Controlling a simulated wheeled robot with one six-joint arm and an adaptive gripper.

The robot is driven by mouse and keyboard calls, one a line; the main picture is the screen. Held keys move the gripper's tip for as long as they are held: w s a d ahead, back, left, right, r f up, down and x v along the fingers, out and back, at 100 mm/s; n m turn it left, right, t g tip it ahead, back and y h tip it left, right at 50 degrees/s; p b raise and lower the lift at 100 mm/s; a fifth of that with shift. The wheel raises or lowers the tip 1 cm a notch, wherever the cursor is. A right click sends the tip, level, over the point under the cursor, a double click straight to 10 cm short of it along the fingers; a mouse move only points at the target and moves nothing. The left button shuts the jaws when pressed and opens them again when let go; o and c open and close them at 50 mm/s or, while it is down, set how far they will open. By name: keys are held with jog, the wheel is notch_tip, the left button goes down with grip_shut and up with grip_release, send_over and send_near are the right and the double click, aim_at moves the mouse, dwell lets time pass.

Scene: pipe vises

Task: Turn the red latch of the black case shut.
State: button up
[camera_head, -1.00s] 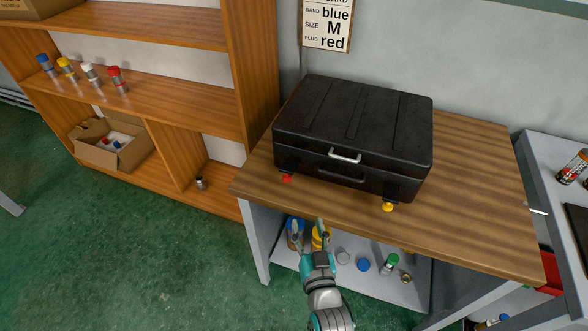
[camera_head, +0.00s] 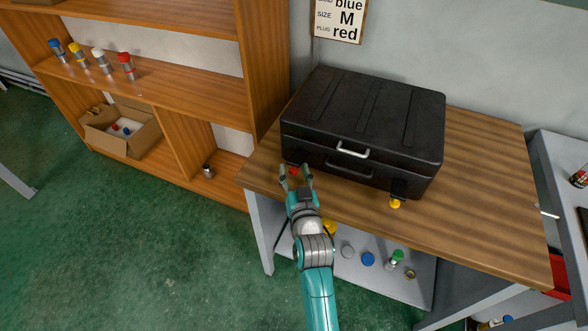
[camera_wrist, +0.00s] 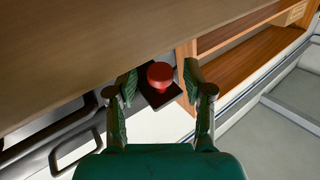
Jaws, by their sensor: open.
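The black case (camera_head: 362,120) lies closed on the wooden table, with a pale handle on its front. Its red latch (camera_head: 294,171) is at the front left corner, and a yellow latch (camera_head: 395,203) is at the front right. My gripper (camera_head: 296,171) is at the red latch, open, with a finger on either side of it in the picture. In the wrist view the red latch knob (camera_wrist: 160,75) shows between the two open fingers (camera_wrist: 160,92), apart from both. Part of the latch is hidden by the fingers in the head view.
The wooden table (camera_head: 480,222) has bare top to the right of the case. A lower shelf holds several coloured-capped items, including a blue one (camera_head: 368,259). A wooden shelf unit (camera_head: 262,80) stands close on the left. A sign (camera_head: 340,18) hangs on the wall.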

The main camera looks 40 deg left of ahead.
jog(key=shift+w+a, duration=0.35)
grip_shut()
